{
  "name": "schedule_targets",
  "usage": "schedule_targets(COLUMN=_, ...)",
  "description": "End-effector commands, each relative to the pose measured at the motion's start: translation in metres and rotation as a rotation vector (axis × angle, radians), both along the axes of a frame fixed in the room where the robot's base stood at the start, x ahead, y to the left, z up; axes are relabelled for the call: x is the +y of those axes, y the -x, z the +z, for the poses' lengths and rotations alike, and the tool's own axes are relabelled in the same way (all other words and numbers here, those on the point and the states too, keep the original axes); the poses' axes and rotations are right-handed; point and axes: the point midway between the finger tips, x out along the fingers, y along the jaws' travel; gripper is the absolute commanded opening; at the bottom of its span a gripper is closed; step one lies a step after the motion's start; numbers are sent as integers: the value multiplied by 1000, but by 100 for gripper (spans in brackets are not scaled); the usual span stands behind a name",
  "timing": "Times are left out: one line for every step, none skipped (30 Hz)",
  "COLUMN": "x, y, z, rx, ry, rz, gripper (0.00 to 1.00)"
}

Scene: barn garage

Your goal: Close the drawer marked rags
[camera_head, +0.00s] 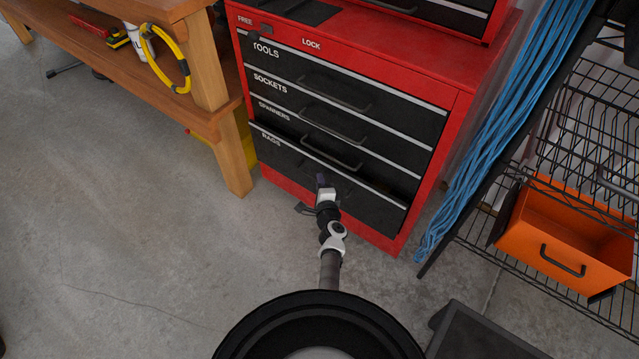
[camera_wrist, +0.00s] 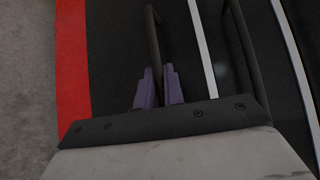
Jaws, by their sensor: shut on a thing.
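The red tool cabinet (camera_head: 425,185) has black drawers labelled tools, sockets, spanners and rags. The rags drawer (camera_head: 275,155) is the lowest one and stands slightly out, with a dark gap above its silver top edge. My gripper (camera_head: 321,182) is at the front of this drawer. In the wrist view its purple fingers (camera_wrist: 158,88) are on either side of the dark bar handle (camera_wrist: 153,45) and shut on it. The rags handle is largely hidden by my gripper in the head view.
A wooden workbench (camera_head: 205,65) with a yellow coil (camera_head: 183,75) stands at left. Blue rope (camera_head: 495,120) hangs right of the cabinet. A wire rack with an orange bin (camera_head: 560,245) is at right. The concrete floor (camera_head: 130,220) at left is clear.

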Motion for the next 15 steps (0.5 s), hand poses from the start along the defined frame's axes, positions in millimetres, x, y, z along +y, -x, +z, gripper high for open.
schedule_targets(x=-5, y=-7, z=-1, rx=-4, ry=1, rz=-2, gripper=0)
schedule_targets(x=-7, y=-11, z=-1, rx=-4, ry=2, rz=-2, gripper=0)
schedule_targets(x=-11, y=-16, z=-1, rx=-5, ry=2, rz=-2, gripper=0)
schedule_targets(x=-14, y=-20, z=-1, rx=-5, ry=2, rz=-2, gripper=0)
schedule_targets(x=-16, y=-23, z=-1, rx=-5, ry=2, rz=-2, gripper=0)
schedule_targets(x=-19, y=-26, z=-1, rx=-4, ry=1, rz=-2, gripper=0)
schedule_targets(x=-20, y=-28, z=0, rx=-3, ry=1, rz=-2, gripper=0)
schedule_targets(x=-21, y=-29, z=0, rx=-3, ry=1, rz=-2, gripper=0)
schedule_targets(x=-22, y=-30, z=0, rx=-2, ry=1, rz=-2, gripper=0)
schedule_targets(x=-22, y=-31, z=0, rx=-2, ry=0, rz=-3, gripper=0)
schedule_targets(x=-22, y=-31, z=1, rx=-2, ry=0, rz=-3, gripper=0)
schedule_targets(x=-23, y=-31, z=1, rx=-2, ry=0, rz=-3, gripper=0)
schedule_targets(x=-23, y=-31, z=1, rx=-2, ry=0, rz=-4, gripper=0)
schedule_targets(x=-23, y=-31, z=2, rx=-2, ry=0, rz=-4, gripper=0)
schedule_targets(x=-23, y=-31, z=2, rx=-2, ry=0, rz=-5, gripper=0)
